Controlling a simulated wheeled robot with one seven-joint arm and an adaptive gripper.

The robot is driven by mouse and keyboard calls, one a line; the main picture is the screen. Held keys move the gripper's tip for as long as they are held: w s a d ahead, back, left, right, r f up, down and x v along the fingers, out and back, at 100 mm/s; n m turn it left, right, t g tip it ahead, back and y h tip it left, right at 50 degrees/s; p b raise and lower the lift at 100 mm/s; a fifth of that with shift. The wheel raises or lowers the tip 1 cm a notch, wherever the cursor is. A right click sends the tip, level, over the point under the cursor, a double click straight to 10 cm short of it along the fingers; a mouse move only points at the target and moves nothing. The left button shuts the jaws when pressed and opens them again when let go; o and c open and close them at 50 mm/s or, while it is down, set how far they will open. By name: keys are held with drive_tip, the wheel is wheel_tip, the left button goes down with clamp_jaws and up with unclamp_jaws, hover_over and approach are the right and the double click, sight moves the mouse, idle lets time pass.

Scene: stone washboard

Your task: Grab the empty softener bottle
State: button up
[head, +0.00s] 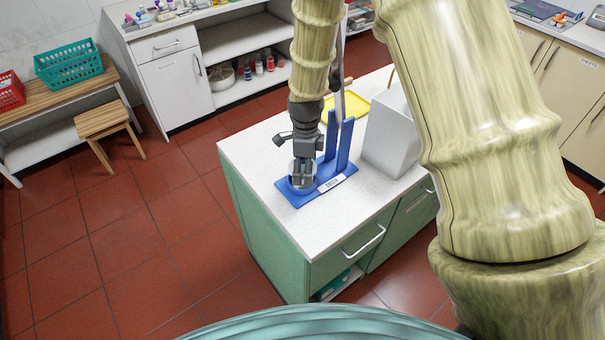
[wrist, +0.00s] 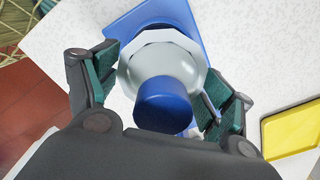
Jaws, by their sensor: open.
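The bottle (wrist: 165,65) has a pale grey-white faceted body and a blue cap (wrist: 163,104), seen from above in the wrist view. It stands upright on a blue stand (head: 327,187) near the left corner of the counter in the head view, where my gripper mostly hides it. My gripper (wrist: 160,80) is open, pointing down, with one green-padded finger on each side of the bottle. A gap shows at the left finger; whether the right finger touches the bottle I cannot tell. In the head view my gripper (head: 304,160) is directly over the stand.
Blue upright plates (head: 345,145) rise from the stand just right of my gripper. A white box (head: 390,135) and a yellow tray (head: 352,106) stand behind it on the white counter (head: 248,150).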

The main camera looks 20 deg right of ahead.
drive_tip(key=shift+f, duration=0.2)
drive_tip(key=c, duration=0.9)
drive_tip(key=shift+r, duration=0.15)
